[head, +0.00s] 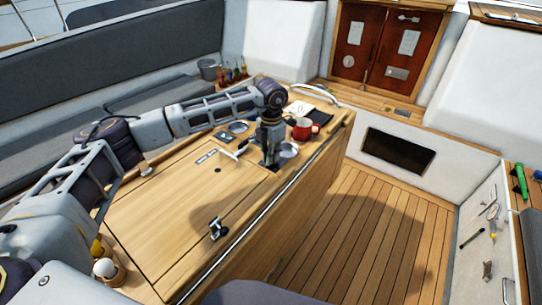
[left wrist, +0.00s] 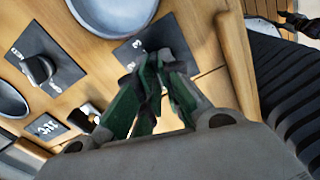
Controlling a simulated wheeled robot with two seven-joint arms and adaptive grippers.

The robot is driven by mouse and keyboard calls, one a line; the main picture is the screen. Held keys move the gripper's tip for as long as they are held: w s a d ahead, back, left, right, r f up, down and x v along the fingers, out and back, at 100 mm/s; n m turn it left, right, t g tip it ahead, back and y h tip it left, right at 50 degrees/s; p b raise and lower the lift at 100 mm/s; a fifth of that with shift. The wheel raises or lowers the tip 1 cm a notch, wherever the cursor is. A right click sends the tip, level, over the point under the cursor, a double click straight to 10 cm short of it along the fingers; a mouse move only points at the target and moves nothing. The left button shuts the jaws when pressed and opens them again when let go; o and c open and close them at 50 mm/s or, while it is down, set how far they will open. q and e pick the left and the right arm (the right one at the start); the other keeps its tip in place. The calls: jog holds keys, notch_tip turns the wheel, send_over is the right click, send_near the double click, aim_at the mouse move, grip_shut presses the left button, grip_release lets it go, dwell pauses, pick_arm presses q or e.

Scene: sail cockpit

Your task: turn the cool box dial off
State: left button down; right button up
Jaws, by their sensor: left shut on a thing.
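My left gripper (head: 270,163) points down at the table top in the head view, between two round recesses. In the left wrist view its green-padded fingers (left wrist: 150,85) come together on a small dark knob at a dark square plate (left wrist: 135,48) with white marks. The fingers hide most of this dial, so its pointer setting cannot be read. A second dark plate (left wrist: 62,66) with a black knob (left wrist: 38,68) stands apart from the fingers. I cannot read which plate is labelled for the cool box.
A red mug (head: 303,130) stands just beyond the gripper, near a metal rail (head: 318,94). A recess (head: 238,127) lies left of the gripper. A black latch (head: 217,229) and an egg-like thing in a cup (head: 106,269) are on the near table.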

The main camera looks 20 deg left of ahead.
pick_arm(q)
jog(key=shift+w+r, duration=0.1)
jog(key=shift+r, duration=0.05)
jog(key=c, duration=1.6)
grip_release()
pick_arm(e)
jog(key=shift+s+d, duration=0.25)
jog(key=shift+s, duration=0.45)
pick_arm(q)
jog(key=shift+r, duration=0.65)
notch_tip(320, 180, up, 10)
jog(key=shift+r, duration=0.25)
pick_arm(e)
jog(key=shift+w+a, duration=0.1)
jog(key=shift+w, duration=0.4)
